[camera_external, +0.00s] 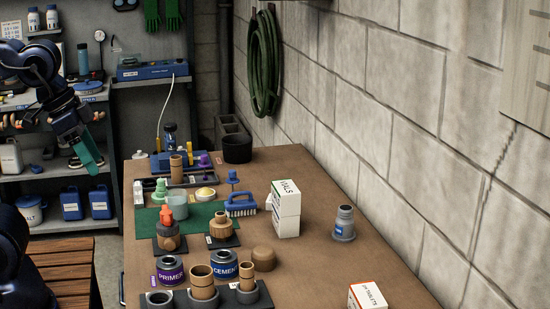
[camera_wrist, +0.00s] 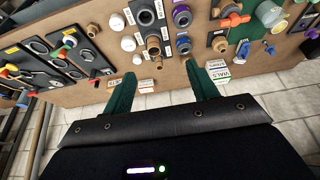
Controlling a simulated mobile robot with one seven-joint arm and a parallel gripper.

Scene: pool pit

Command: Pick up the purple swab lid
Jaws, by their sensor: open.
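In the external view, a small purple piece that looks like the purple swab lid (camera_external: 205,160) stands upright near the far end of the brown table, beside yellow pieces. Its lower part is hard to make out. My gripper (camera_external: 92,163) hangs with green fingers to the left of the table, well apart from the lid. In the wrist view, my gripper (camera_wrist: 158,78) has its two green fingers spread with nothing between them. Small purple-marked parts show past the fingers there, but I cannot tell whether one is the lid.
The primer can (camera_external: 171,270) and cement can (camera_external: 225,264) stand at the table's front. A block wall borders the right side; shelves (camera_external: 60,176) stand behind my arm.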

